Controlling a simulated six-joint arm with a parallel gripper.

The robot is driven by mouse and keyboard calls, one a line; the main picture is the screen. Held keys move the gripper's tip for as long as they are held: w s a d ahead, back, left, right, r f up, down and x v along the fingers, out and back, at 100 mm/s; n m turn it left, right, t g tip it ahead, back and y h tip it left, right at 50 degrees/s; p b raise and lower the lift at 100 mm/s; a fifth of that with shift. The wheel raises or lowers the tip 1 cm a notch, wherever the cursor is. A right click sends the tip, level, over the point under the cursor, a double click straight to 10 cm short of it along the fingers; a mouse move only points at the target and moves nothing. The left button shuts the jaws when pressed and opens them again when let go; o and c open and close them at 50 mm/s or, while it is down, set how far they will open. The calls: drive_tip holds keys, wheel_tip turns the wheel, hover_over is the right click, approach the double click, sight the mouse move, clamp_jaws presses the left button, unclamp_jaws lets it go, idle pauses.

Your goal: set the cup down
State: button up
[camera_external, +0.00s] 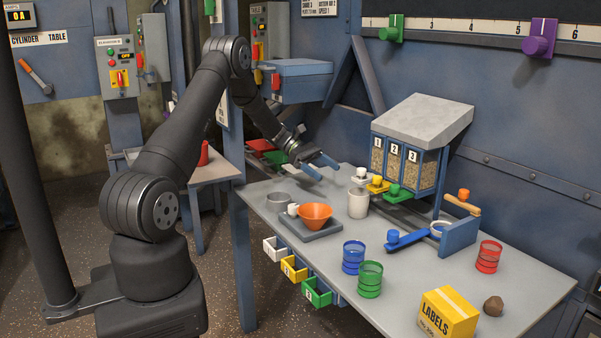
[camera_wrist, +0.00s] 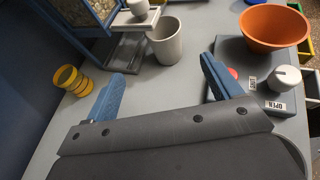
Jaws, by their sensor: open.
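A pale grey-white cup (camera_external: 358,203) stands upright on the grey table, just in front of the hopper's spouts. It also shows in the wrist view (camera_wrist: 165,44), ahead of and between my fingertips. My gripper (camera_external: 327,169) is open, with its two blue fingers apart and nothing between them. In the external view it is above the back left of the table, up and left of the cup. In the wrist view my gripper (camera_wrist: 164,68) shows a gap to the cup. Ribbed blue (camera_external: 353,257), green (camera_external: 370,279) and red (camera_external: 489,257) cups stand farther right.
An orange funnel bowl (camera_external: 314,215) sits on a grey base left of the cup. The three-bin hopper (camera_external: 408,165) stands behind it. A ribbed yellow cup (camera_wrist: 72,80) is left of my fingers. A LABELS box (camera_external: 449,312) is at the front right.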

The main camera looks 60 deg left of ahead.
sight(351, 190)
drive_tip(key=x, duration=0.9)
drive_tip(key=shift+d+f, duration=0.1)
drive_tip(key=shift+d, duration=0.15)
drive_tip(key=x, duration=0.5)
drive_tip(key=shift+s+d+f, duration=0.2)
drive_tip(key=shift+s, duration=0.05)
drive_tip(key=c, duration=1.1)
drive_tip(key=shift+r, duration=0.15)
drive_tip(key=shift+c, duration=0.2)
